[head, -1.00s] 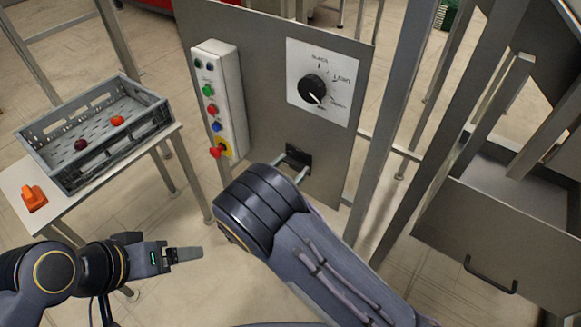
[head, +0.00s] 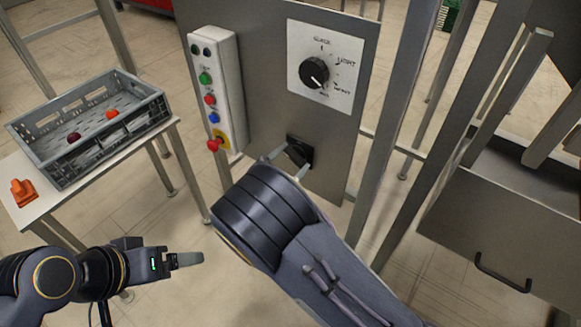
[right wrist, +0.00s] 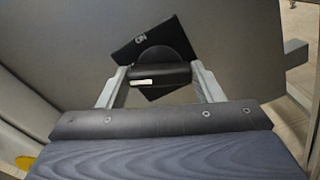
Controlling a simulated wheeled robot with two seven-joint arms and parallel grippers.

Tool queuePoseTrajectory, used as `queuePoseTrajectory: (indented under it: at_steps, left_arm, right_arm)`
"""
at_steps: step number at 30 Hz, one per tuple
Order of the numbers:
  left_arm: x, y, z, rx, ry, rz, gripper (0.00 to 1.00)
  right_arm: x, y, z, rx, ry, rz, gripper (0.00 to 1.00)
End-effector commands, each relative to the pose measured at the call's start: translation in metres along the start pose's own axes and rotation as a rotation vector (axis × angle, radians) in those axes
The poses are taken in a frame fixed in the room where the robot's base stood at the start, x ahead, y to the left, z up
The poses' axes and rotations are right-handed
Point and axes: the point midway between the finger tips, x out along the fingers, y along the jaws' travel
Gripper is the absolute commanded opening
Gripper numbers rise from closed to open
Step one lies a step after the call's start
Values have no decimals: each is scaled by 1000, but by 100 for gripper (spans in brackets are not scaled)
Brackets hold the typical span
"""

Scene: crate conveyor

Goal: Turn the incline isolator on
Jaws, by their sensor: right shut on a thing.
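The incline isolator (head: 306,146) is a black rotary switch on a dark plate, low on the grey panel. The plate looks tilted in that view. My right gripper (head: 288,163) is shut on the handle, one finger on each side; its fingers also show in the right wrist view (right wrist: 160,74). My left gripper (head: 187,259) hangs in free space at lower left, apart from everything; its finger gap is not clear.
A grey crate (head: 150,120) with two fruits stands on a side table. Steel posts (head: 390,120) and a drawer (head: 500,235) are on the right.

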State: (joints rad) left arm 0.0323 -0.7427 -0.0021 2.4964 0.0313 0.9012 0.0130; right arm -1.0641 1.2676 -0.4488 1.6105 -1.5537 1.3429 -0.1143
Motion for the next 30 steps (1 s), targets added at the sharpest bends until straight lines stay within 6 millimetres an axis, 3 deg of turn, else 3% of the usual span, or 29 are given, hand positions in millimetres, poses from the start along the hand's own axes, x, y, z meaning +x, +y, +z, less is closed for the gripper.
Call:
queuePoseTrajectory:
  at_steps: [1, 30]
  left_arm:
    - [10, -4, 5, 0, 0, 0, 82]
    - [103, -47, 52, 0, 0, 0, 82]
  right_arm:
    - [-1, -2, -5, 48, 1, 1, 37]
    - [-1, -2, -5, 926, 3, -1, 37]
